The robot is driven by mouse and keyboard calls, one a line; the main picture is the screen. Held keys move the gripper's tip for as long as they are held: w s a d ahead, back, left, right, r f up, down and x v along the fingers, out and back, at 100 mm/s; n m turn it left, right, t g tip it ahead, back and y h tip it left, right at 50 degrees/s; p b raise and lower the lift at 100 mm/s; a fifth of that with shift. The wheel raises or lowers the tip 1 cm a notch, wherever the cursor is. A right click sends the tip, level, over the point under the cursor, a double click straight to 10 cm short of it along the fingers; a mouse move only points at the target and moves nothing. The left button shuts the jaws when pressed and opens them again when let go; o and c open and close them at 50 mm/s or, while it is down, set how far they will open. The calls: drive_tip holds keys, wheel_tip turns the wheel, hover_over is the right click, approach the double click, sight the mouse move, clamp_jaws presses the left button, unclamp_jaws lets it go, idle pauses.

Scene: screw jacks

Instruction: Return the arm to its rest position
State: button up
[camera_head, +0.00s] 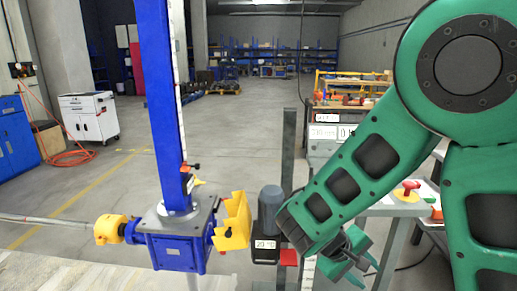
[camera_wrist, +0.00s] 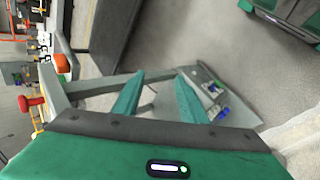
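My green arm reaches in from the right in the head view, bent downward. My gripper (camera_head: 366,272) hangs low, right of the screw jack and beside a grey table leg. In the wrist view my gripper (camera_wrist: 158,78) has its two green fingers apart, with nothing held between them. The blue screw jack (camera_head: 178,240) stands left of centre in the head view, with a tall blue column (camera_head: 160,90) above it. A yellow coupling guard (camera_head: 232,222) and a grey motor (camera_head: 270,208) sit on its right side. The arm's wrist is close to the motor; contact cannot be told.
A grey table (camera_head: 392,208) with a red-topped button on a yellow box (camera_head: 407,190) stands behind my arm. A yellow-framed workbench (camera_head: 350,90) is farther back. A white tool cart (camera_head: 89,116) stands at left. The floor behind the jack is open.

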drive_tip(key=s+d+r+m+g+y, duration=0.35)
drive_tip(key=s+d+m, duration=0.25)
drive_tip(key=s+d, duration=0.35)
drive_tip(key=s+d+r+m+y, duration=0.2)
drive_tip(key=s+r, duration=0.1)
drive_tip(key=s, duration=0.2)
drive_tip(key=s+d+r+m+t+y, duration=0.1)
drive_tip(key=s+r+m+y, duration=0.1)
drive_tip(key=s, duration=0.4)
drive_tip(key=shift+d+r+m+y, duration=0.3)
drive_tip(key=shift+d+r+y, duration=0.1)
drive_tip(key=shift+r, duration=0.2)
drive_tip(key=shift+t, duration=0.25)
drive_tip(key=shift+w+f, duration=0.25)
drive_tip(key=shift+w, duration=0.3)
drive_tip(key=shift+c, duration=0.4)
